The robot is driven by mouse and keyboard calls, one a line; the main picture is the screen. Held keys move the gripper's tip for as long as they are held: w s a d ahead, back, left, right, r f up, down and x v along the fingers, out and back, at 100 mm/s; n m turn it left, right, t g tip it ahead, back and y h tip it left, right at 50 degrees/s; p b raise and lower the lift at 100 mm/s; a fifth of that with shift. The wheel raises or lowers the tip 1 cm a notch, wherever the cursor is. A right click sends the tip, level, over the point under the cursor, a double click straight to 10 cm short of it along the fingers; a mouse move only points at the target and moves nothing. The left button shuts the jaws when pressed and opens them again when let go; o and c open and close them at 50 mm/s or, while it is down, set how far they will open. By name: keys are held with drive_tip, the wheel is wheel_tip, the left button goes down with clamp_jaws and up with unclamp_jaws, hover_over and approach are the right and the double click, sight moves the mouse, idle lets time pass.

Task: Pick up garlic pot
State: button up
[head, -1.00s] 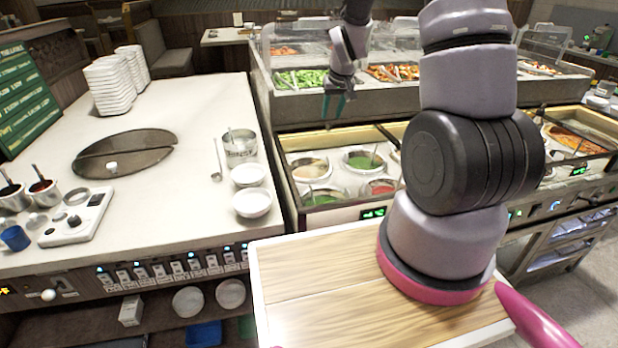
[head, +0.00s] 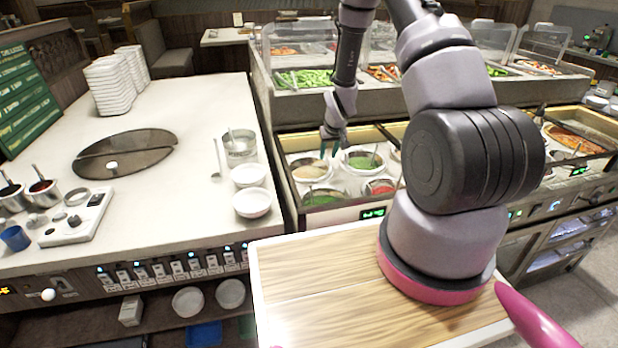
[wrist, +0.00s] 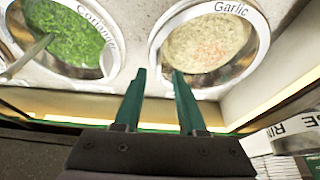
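The garlic pot (wrist: 208,45) is a round metal pot with a pale, speckled sauce and a rim labelled "Garlic", at the upper right of the wrist view. In the head view it appears to be the pale sauce pot (head: 311,169) at the back left of the sauce well. My gripper (wrist: 158,75) has two green fingers, apart with nothing between them. In the wrist view the right fingertip overlaps the pot's near-left rim; I cannot tell whether they touch. In the head view my gripper (head: 331,150) is above the well, between the pale pot and a green one.
The coriander pot (wrist: 65,38), with green sauce and a spoon, is left of the garlic pot in the wrist view. A red sauce pot (head: 379,187) sits in front. The white counter (head: 180,215) with two white bowls lies to the left. Glass-covered food trays (head: 300,78) stand behind.

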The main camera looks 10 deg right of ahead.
drive_tip(key=shift+x, duration=1.5)
drive_tip(key=shift+d, duration=0.1)
clamp_jaws()
